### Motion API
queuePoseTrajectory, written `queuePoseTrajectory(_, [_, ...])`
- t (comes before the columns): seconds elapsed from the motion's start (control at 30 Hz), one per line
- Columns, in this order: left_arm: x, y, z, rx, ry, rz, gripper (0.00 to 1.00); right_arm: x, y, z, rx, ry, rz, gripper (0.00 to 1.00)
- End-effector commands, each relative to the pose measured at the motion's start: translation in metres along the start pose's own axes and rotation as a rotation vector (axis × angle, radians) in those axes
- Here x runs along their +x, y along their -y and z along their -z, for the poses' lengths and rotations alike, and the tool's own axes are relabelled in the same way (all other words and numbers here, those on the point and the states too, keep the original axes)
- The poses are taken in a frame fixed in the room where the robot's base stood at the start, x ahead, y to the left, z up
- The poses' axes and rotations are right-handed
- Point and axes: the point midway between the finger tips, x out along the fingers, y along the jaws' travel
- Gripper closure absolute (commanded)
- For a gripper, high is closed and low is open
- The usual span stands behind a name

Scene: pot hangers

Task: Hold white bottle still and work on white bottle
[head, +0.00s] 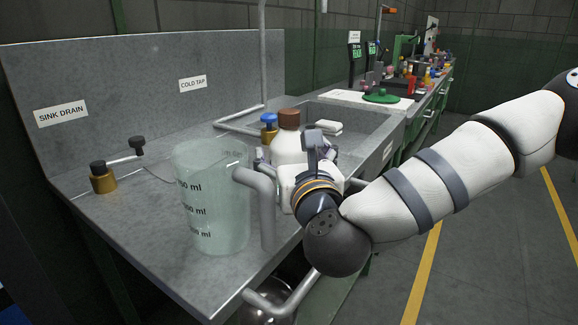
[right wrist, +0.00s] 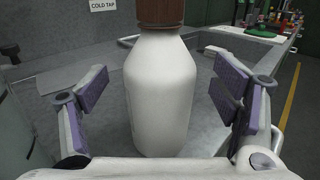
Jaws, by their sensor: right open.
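The white bottle (head: 287,150) with a brown cap (head: 289,118) stands upright on the grey counter near the sink. In the right wrist view the white bottle (right wrist: 157,90) stands between the two spread fingers, with a gap on each side. My right gripper (right wrist: 157,108) is open around it, its purple pads apart from the bottle. In the head view my right gripper (head: 285,165) reaches in from the right and hides the bottle's lower part. My left gripper does not show.
A large clear measuring jug (head: 212,205) stands just left of the bottle. A blue-handled brass tap (head: 268,128) is close behind it, and another brass tap (head: 103,180) is at far left. The sink basin (head: 355,122) lies behind. Bare counter (head: 140,215) lies left of the jug.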

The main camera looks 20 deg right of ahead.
Motion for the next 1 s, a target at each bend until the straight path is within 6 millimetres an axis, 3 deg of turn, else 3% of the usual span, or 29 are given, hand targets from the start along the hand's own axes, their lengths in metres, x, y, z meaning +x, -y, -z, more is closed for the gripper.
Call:
queuePoseTrajectory(0.13, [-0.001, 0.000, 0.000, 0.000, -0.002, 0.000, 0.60, 0.022, 0.000, 0.000, -0.001, 0.001, 0.000, 0.19])
queuePoseTrajectory(0.37, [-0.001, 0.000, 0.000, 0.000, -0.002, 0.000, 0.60, 0.026, 0.000, 0.000, 0.000, -0.001, -0.001, 0.19])
queuePoseTrajectory(0.63, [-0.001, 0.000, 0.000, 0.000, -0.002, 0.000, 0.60, 0.026, 0.000, 0.000, 0.000, -0.001, -0.001, 0.76])
queuePoseTrajectory(1.0, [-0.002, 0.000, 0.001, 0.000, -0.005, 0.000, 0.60, 0.026, 0.000, -0.008, 0.000, 0.002, 0.000, 0.76])
